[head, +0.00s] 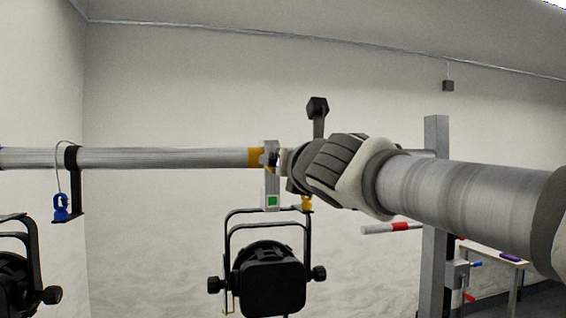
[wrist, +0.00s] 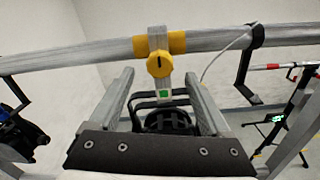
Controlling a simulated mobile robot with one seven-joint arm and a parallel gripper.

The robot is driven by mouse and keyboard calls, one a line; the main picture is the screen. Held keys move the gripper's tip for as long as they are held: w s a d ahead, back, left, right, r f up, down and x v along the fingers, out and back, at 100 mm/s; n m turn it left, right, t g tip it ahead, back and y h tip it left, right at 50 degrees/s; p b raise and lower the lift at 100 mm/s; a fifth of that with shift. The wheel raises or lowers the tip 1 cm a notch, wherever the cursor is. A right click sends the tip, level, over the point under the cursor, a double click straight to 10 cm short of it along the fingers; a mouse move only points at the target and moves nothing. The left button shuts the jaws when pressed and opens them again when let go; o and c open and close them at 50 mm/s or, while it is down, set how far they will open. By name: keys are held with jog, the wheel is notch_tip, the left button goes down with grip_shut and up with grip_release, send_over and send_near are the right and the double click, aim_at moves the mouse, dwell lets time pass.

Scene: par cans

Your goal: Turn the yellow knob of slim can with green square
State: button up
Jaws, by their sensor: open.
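The slim can (head: 268,280) hangs below the pipe in a black yoke. Its dark body also shows between my fingers in the wrist view (wrist: 168,122). Its grey clamp (head: 271,185) carries a green square (head: 272,201), also seen in the wrist view (wrist: 163,94). The yellow knob (wrist: 159,65) is round with a dark mark and faces my wrist camera on the clamp. My gripper (wrist: 159,77) is open and empty, with one finger on each side of the knob and clamp in the picture. Contact cannot be told. In the head view my arm hides the fingers.
The horizontal pipe (head: 160,158) crosses the view, with yellow bands beside the clamp. A bracket with a blue knob (head: 61,205) and another lamp (head: 15,270) hang at the left. A grey post (head: 436,200) and a table (head: 497,254) stand at the right.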

jog(key=p+x, duration=0.1)
jog(key=x, duration=0.5)
jog(key=shift+w, duration=0.3)
grip_shut()
